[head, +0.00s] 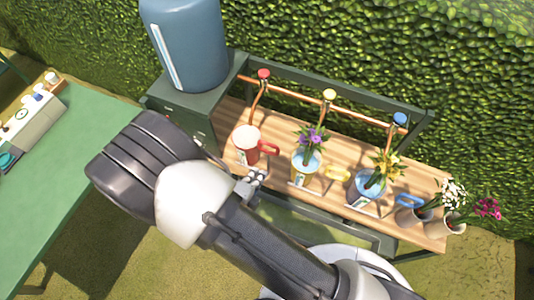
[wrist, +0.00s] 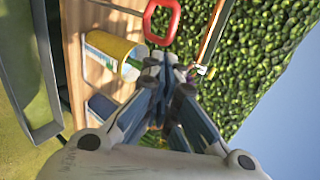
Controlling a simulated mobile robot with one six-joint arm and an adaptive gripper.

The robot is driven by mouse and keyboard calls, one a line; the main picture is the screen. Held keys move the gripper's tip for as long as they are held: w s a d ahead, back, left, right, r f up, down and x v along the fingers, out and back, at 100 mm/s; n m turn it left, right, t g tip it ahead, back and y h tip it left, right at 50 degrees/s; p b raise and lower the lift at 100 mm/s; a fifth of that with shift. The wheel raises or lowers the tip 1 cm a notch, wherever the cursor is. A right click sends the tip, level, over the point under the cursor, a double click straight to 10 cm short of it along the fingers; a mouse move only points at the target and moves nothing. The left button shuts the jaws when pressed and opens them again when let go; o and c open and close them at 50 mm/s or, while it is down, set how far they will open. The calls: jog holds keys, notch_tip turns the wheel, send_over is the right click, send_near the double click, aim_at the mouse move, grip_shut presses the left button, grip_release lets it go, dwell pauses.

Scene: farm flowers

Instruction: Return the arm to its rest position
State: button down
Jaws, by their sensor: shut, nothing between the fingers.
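My gripper (wrist: 163,68) is shut and empty in the wrist view, its fingers together in mid-picture. In the head view my gripper (head: 254,180) shows small beside my bent arm, which spans the lower middle. It appears in front of the wooden bench (head: 225,118), near the red-handled can (head: 243,157); the exact gap cannot be told. In the wrist view, a yellow can (wrist: 126,69) is left of the fingers. A red handle (wrist: 150,24) is above them.
A can with purple flowers (head: 305,165) and a blue can with yellow flowers (head: 368,188) stand on the bench. Flower pots (head: 452,224) are at its right end. Taps (head: 329,97) rise behind. A blue tank (head: 190,45) and green table (head: 75,150) are at left.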

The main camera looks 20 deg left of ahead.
jog(key=w+d+r+m+g+h+b, duration=0.25)
jog(key=w+d+r+m+h, duration=0.35)
jog(key=d+r+m, duration=0.65)
jog(key=s+d+r+m+g+h+b, duration=0.15)
jog(key=d+r+m+g, duration=0.25)
jog(key=d+m, duration=0.8)
jog(key=s+d+r+m+y+b, duration=0.1)
jog(key=s+r+m+y+b, duration=0.2)
jog(key=m, duration=1.1)
jog(key=s+d+r+m+y+b, duration=0.2)
jog(key=s+m, duration=0.7)
jog(key=m, duration=0.5)
notch_tip(320, 180, up, 3)
jog(key=y+b, duration=0.1)
jog(key=y, duration=0.2)
jog(key=shift+s+d+f+y, duration=0.15)
jog(key=shift+s+d+y, duration=0.1)
jog(key=shift+y, duration=0.1)
jog(key=shift+a+g, duration=0.1)
jog(key=shift+g, duration=0.25)
